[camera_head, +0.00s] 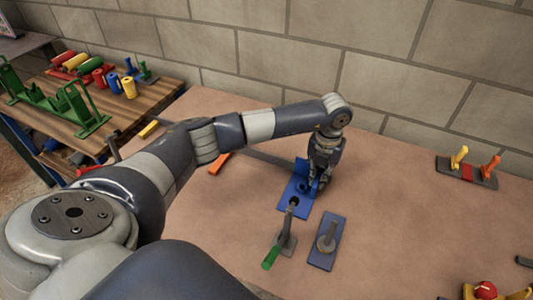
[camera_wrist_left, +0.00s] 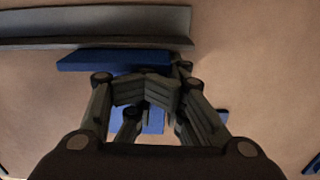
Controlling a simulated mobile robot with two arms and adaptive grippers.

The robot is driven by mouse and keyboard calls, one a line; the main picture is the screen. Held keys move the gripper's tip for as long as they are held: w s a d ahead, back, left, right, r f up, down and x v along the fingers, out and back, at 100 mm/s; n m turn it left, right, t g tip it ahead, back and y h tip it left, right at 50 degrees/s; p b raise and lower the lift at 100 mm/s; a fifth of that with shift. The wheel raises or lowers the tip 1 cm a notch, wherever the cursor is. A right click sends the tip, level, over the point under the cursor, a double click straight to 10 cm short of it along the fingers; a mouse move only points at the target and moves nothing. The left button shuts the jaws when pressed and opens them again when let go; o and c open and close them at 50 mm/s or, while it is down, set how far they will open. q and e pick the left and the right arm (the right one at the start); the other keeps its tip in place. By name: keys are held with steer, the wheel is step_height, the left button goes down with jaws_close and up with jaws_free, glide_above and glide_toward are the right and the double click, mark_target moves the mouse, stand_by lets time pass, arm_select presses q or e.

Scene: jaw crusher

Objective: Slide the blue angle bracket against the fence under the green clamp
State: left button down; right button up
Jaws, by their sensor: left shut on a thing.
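The blue angle bracket (camera_head: 301,170) is on the brown bench, with one flange upright and one lying flat. My left gripper (camera_head: 319,183) is down at the bracket and shut on it. In the left wrist view, the fingers (camera_wrist_left: 147,95) are at the blue bracket (camera_wrist_left: 115,61), and its upright flange runs close along the grey fence (camera_wrist_left: 90,22). Whether they touch cannot be told. The green-handled clamp (camera_head: 284,240) stands in front of the bracket, its arm near the bracket's flat part. My arm hides part of the fence. My right gripper is not in view.
A blue plate with a grey knob (camera_head: 328,240) lies right of the clamp. A block with yellow and orange levers (camera_head: 466,170) stands at the right. A wooden table (camera_head: 125,110) at the left holds green stands and coloured cylinders. The bench's right middle is clear.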

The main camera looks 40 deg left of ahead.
arm_select(q)
steer(key=shift+s+d+f, duration=0.1)
steer(key=shift+d+f, duration=0.2)
steer(key=shift+d, duration=0.05)
steer(key=c, duration=1.5)
jaws_free()
steer(key=o, duration=0.3)
steer(key=shift+w+d, duration=0.1)
steer(key=shift+w, duration=0.1)
steer(key=shift+a, duration=0.35)
steer(key=shift+w+r+p, duration=0.1)
steer(key=shift+r+p, duration=0.45)
steer(key=shift+r, duration=0.25)
steer(key=shift+d+r+p, duration=0.1)
steer(key=shift+r+p, duration=2.05)
steer(key=shift+r, duration=1.15)
steer(key=shift+r, duration=0.1)
